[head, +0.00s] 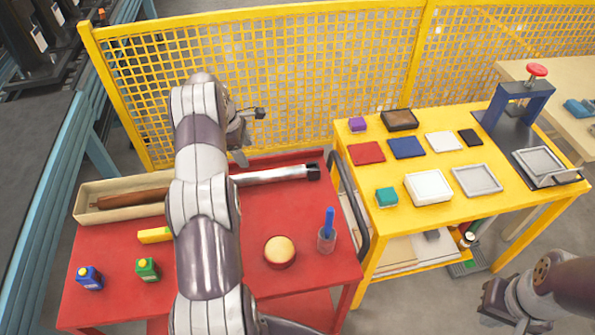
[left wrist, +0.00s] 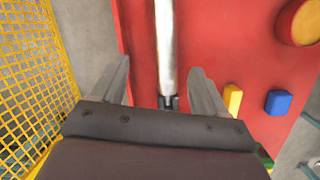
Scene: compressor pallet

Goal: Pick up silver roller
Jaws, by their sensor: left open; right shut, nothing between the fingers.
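The silver roller (head: 270,176) lies along the far side of the red table, with a dark block at its right end. My left arm hides its left part in the head view. My left gripper (head: 250,136) is open and empty, above the far edge of the table near the roller. In the left wrist view, the roller (left wrist: 166,45) runs lengthwise between the open fingers and a dark end piece shows at its near end. It appears below the fingers, not held. My right gripper (head: 499,300) is shut and empty at the lower right, away from the roller.
A yellow mesh fence (head: 290,80) stands behind. A yellow table (head: 400,232) stands right.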

